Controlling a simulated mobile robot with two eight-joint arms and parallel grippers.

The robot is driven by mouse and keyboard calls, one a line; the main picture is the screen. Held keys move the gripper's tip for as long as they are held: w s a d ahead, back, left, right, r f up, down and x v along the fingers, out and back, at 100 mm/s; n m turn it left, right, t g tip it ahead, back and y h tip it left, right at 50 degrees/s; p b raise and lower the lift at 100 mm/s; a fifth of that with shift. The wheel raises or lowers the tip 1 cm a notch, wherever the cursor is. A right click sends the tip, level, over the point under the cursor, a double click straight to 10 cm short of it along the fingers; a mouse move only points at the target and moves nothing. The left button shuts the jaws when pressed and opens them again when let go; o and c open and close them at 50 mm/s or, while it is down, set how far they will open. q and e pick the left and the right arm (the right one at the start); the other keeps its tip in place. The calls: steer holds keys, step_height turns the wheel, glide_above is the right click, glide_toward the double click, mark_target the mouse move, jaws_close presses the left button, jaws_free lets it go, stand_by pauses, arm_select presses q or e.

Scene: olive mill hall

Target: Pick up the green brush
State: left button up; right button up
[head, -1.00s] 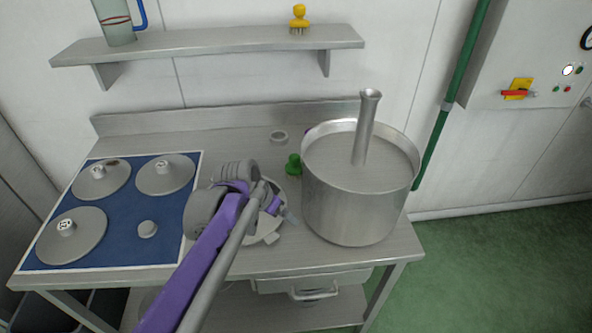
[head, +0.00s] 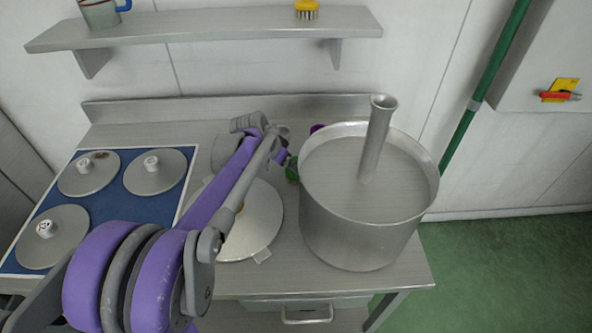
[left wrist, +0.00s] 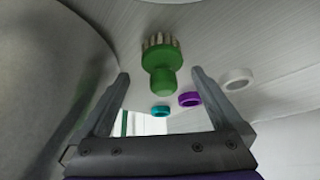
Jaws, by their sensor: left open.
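The green brush (head: 292,172) is on the steel table, just left of the big pot; my left arm partly hides it in the head view. In the left wrist view the brush (left wrist: 160,62) shows its round green knob towards me and its pale bristles against the table. My left gripper (head: 283,157) is at the brush in the head view. In the left wrist view my left gripper (left wrist: 160,76) is open and empty, with one finger on each side of the brush's knob, and the brush looks a little beyond the fingertips. My right gripper is out of view.
The large steel pot (head: 340,235) stands close on the right. A round metal lid (head: 262,222) lies under my arm. Purple (left wrist: 190,99), teal (left wrist: 160,111) and pale (left wrist: 238,79) rings are near the brush. A yellow brush (head: 307,9) sits on the wall shelf (head: 220,27).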

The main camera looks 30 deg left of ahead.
mark_target(290, 175)
arm_select(q)
steer(key=x, duration=0.6)
steer(key=shift+w+a+f, duration=0.1)
steer(key=shift+w+f, duration=0.2)
steer(key=shift+w, duration=0.05)
steer(key=shift+c, duration=0.3)
steer(key=shift+r, duration=0.1)
steer(key=c, duration=1.4)
